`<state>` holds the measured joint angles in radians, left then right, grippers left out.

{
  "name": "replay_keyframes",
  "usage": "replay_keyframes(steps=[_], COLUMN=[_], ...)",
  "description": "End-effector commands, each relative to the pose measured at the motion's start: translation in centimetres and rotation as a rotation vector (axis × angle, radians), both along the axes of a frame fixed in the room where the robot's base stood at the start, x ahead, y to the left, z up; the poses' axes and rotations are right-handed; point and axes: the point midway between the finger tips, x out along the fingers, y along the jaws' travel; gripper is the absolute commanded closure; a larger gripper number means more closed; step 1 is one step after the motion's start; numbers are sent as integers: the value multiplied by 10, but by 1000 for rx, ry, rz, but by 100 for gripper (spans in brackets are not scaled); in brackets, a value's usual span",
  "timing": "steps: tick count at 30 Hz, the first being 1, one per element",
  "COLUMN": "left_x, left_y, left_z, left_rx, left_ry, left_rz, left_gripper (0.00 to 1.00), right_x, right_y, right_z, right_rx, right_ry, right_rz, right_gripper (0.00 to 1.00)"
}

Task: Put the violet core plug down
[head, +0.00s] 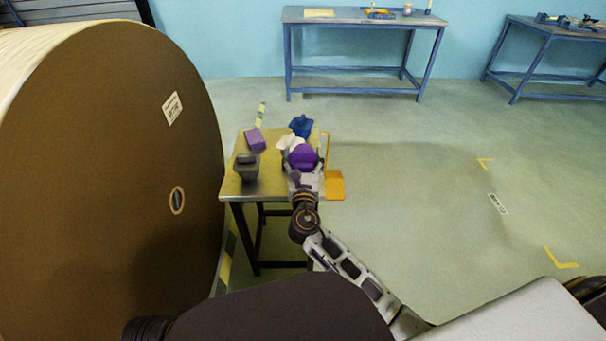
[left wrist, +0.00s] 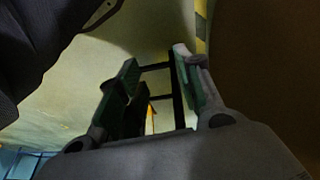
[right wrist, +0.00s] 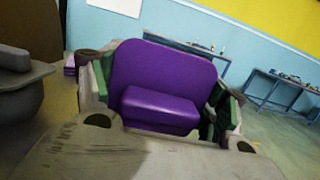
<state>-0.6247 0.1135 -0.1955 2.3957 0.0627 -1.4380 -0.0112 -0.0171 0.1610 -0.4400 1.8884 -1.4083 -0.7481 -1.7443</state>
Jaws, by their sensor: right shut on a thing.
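The violet core plug (head: 302,157) is between the fingers of my right gripper, over the right part of the small table (head: 229,187) in the head view. In the right wrist view the violet plug (right wrist: 160,112) fills the space between the green-padded fingers, with a broad plate behind a smaller block. I cannot tell whether its underside touches the tabletop. My right gripper (right wrist: 162,90) is shut on it. My left gripper (left wrist: 157,72) shows only in its own wrist view, with its fingers apart and nothing between them.
A dark grey container (head: 246,168) and a lilac block (head: 255,139) stand on the small table's left. A white thing (head: 289,143) and a blue thing (head: 301,125) lie behind the plug. An orange tray (head: 334,186) sits at the table's right edge. A huge brown roll (head: 110,190) stands left.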

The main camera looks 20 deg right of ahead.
Motion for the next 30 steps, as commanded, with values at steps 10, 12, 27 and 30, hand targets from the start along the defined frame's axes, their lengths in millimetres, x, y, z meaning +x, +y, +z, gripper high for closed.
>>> replay_keyframes(steps=[10, 12, 27, 30], left_x=[1, 1, 5, 5], left_y=[-4, -4, -9, -13], left_z=[-7, -7, -22, -35], left_rx=[-21, -21, -47, -62], left_ry=[-21, -21, -48, -59], left_rz=[-1, -1, 1, 2], left_gripper=[65, 65, 65, 65], right_x=[0, 0, 0, 0], right_y=[0, 0, 0, 0], right_z=[-15, -15, -36, -45], right_rx=[0, 0, -1, 0], right_ry=[-1, -1, 0, 0], right_rz=[0, 0, 0, 0], right_gripper=[53, 53, 53, 53])
